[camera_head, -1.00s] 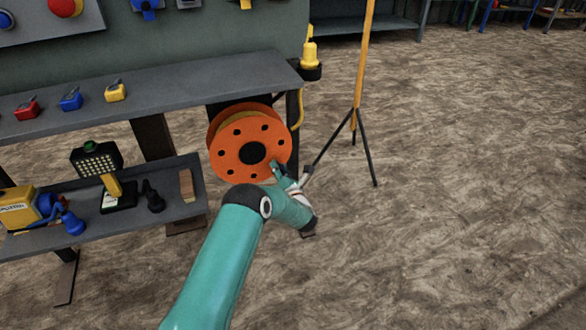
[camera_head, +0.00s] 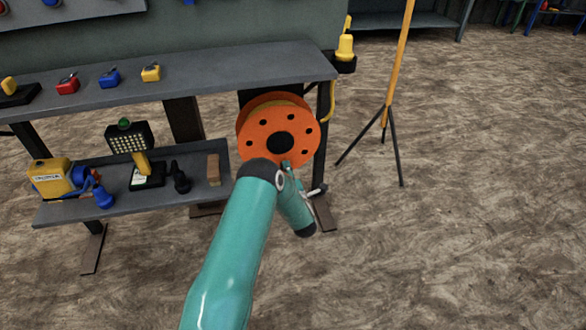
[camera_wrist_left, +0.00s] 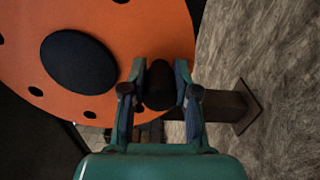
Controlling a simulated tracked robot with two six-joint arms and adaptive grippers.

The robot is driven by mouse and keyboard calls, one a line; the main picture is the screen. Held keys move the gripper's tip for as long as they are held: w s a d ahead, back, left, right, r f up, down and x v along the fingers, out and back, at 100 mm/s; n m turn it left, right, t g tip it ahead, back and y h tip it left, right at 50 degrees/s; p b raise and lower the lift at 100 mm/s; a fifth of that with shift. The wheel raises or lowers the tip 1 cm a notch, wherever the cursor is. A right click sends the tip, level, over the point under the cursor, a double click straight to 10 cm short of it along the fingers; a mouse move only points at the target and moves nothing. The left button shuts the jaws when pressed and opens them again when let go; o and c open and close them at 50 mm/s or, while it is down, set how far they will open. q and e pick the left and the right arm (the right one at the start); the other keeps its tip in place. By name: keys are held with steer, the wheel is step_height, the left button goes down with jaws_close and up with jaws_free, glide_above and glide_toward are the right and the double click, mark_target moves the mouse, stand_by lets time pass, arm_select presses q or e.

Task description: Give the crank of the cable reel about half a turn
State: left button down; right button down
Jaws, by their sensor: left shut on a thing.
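The cable reel (camera_head: 259,143) is an orange disc with a black hub and a ring of dark holes, mounted under the right end of the workbench. My left gripper (camera_head: 289,168) is at the lower edge of its face, just below the hub. In the left wrist view the gripper (camera_wrist_left: 158,80) is shut on the dark crank knob (camera_wrist_left: 158,88), with a finger on each side. The reel's orange face (camera_wrist_left: 150,35) fills the upper left there. The crank arm itself is hidden. My right gripper is out of view.
The workbench (camera_head: 230,68) carries small coloured boxes. A lower shelf (camera_head: 130,208) holds a lamp (camera_head: 128,142) and a yellow machine (camera_head: 58,178). A yellow pole on a tripod (camera_head: 385,110) stands to the right. A bench leg (camera_head: 323,150) is close behind the gripper. Open floor lies right.

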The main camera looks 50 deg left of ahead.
arm_select(q)
steer(key=shift+s+f+m, duration=0.1)
steer(key=shift+f+m, duration=0.05)
steer(key=shift+m, duration=0.25)
steer(key=c, duration=0.9)
jaws_free()
steer(key=shift+f, duration=0.1)
steer(key=shift+s, duration=0.1)
steer(key=v, duration=1.2)
